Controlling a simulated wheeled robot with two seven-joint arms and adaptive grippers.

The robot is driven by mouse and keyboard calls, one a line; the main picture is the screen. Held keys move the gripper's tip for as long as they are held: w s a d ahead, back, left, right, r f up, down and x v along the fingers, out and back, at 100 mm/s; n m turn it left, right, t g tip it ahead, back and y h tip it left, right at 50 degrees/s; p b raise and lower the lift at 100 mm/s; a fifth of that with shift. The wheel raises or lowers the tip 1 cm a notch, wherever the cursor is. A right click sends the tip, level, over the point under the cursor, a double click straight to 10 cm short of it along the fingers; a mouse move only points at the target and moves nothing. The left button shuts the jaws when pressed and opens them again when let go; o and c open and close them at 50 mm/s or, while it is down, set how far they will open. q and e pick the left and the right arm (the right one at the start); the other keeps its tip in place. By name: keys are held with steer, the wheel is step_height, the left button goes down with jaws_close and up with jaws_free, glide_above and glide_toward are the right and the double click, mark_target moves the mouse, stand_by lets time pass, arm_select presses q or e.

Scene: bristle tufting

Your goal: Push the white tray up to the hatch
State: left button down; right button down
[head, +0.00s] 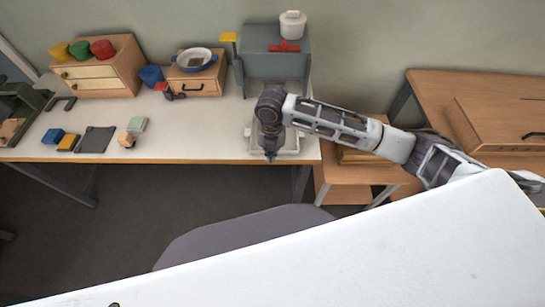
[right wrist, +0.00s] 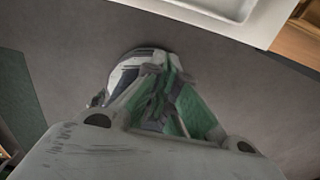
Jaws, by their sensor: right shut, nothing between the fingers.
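The white tray (head: 290,151) lies at the front right edge of the table, below the grey-blue box (head: 262,66) that appears to hold the hatch. My right arm covers much of the tray and of the space between it and the box; the hatch opening is hidden. My right gripper (head: 270,158) points down at the tray's near side, shut and empty. In the right wrist view the shut gripper (right wrist: 165,68) shows over the floor, with the tray's rounded rim (right wrist: 225,14) at the top. I cannot tell if they touch. My left gripper is not in view.
A white pot (head: 292,24) and a red cross-shaped piece (head: 284,46) sit on the box. A wooden drawer unit with a blue bowl (head: 195,60) stands to its left. Small blocks lie at the table's left. The table's middle (head: 200,125) is clear.

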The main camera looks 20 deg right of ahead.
steer(key=shift+w+d, duration=0.15)
steer(key=shift+d, duration=0.15)
steer(key=shift+f, duration=0.1)
steer(key=w+d+f+p, duration=0.1)
steer(key=w+f, duration=0.2)
steer(key=f, duration=0.6)
steer(key=shift+w+f, duration=0.4)
stand_by(0.5)
steer(key=shift+w, duration=0.1)
